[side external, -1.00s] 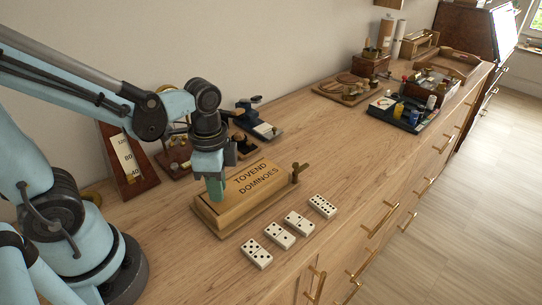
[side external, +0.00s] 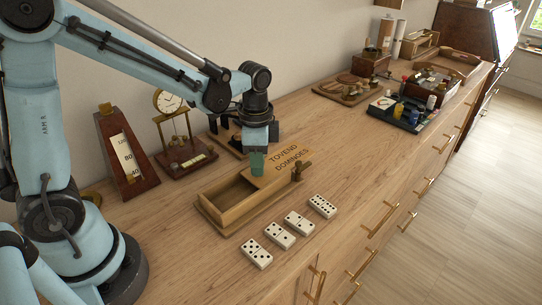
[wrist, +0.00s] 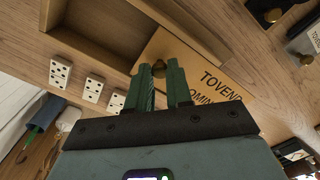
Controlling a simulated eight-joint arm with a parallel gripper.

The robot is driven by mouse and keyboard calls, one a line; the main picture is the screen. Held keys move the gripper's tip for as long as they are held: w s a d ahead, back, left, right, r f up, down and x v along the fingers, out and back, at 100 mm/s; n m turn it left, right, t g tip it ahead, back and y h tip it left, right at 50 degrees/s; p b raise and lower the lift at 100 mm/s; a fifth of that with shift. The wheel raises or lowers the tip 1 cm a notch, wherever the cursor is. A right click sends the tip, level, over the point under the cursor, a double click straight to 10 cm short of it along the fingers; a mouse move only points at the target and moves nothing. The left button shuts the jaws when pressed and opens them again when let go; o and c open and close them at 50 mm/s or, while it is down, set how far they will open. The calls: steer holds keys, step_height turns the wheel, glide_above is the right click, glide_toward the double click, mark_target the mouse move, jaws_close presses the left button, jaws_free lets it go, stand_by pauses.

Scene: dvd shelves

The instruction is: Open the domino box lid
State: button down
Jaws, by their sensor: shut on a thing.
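The wooden domino box (side external: 243,212) sits on the wooden top, with its near-left part uncovered and its inside showing empty. Its lid (side external: 288,157), lettered "TOVEND DOMINOES", is slid toward the far right and still covers the other end; it also shows in the wrist view (wrist: 187,60). My gripper (side external: 257,165) points down at the lid's near-left end. In the wrist view its green fingers (wrist: 160,73) are closed around the lid's small round knob (wrist: 158,66). The fingers partly hide the knob.
Several white dominoes (side external: 280,235) lie in a row in front of the box. The top between is clear.

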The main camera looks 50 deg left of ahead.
steer(key=c, duration=1)
jaws_free()
step_height(320, 180, up, 12)
steer(key=shift+r, duration=0.1)
steer(key=s+f+n+t, duration=0.1)
steer(key=s+n+t, duration=0.1)
steer(key=n, duration=0.1)
steer(key=s+a+f+n+t, duration=0.1)
steer(key=s+n+t, duration=0.1)
steer(key=s+n, duration=0.1)
steer(key=s+f+n+t, duration=0.2)
steer(key=n+t, duration=0.1)
steer(key=shift+s+a+f, duration=0.1)
steer(key=shift+s+a, duration=0.15)
